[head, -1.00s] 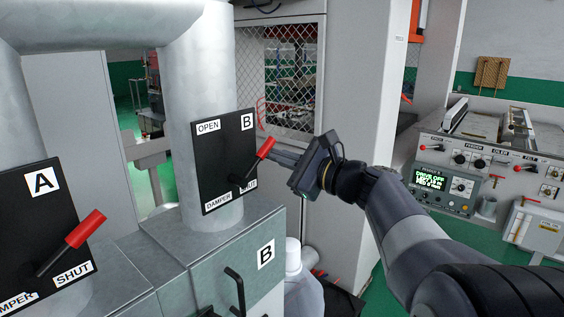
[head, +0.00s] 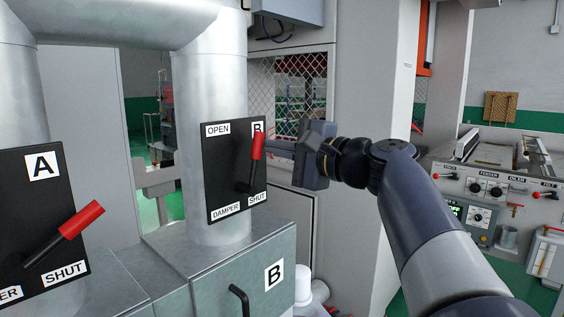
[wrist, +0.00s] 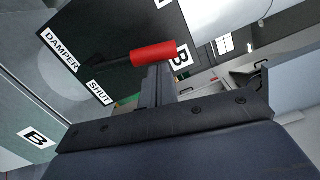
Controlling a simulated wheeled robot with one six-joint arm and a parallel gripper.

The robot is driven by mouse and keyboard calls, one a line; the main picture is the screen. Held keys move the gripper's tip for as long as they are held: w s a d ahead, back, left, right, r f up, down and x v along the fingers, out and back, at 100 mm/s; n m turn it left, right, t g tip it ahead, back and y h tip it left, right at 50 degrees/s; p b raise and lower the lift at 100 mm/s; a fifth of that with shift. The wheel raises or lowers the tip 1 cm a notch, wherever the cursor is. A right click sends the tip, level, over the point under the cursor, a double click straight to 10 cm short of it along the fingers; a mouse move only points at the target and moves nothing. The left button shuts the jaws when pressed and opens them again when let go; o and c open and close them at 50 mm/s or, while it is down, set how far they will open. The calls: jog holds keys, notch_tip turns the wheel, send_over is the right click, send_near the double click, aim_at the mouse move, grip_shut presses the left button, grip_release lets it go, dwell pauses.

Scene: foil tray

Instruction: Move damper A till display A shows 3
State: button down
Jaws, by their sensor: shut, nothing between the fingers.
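Damper A's lever (head: 80,219) has a red grip and leans up and to the right on a black plate (head: 25,190) marked A, just above its SHUT label. My gripper (head: 272,147) is shut and empty, at the right edge of damper B's plate (head: 222,160). Its fingertips are at the red grip of damper B's lever (head: 257,146), which stands nearly upright, tilted slightly right. In the wrist view, the closed fingers (wrist: 157,82) end at that red grip (wrist: 153,53); they seem to touch it.
Silver ducts (head: 208,90) rise behind the plates. A grey cabinet marked B (head: 240,268) with a dark handle stands below. A control console (head: 480,195) is at the right. A white bottle (head: 303,285) stands by the cabinet.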

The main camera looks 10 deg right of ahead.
jog(key=shift+s+a+r+n+b, duration=0.15)
jog(key=shift+s+a+n+b, duration=0.15)
jog(key=shift+n, duration=0.3)
jog(key=shift+w, duration=0.1)
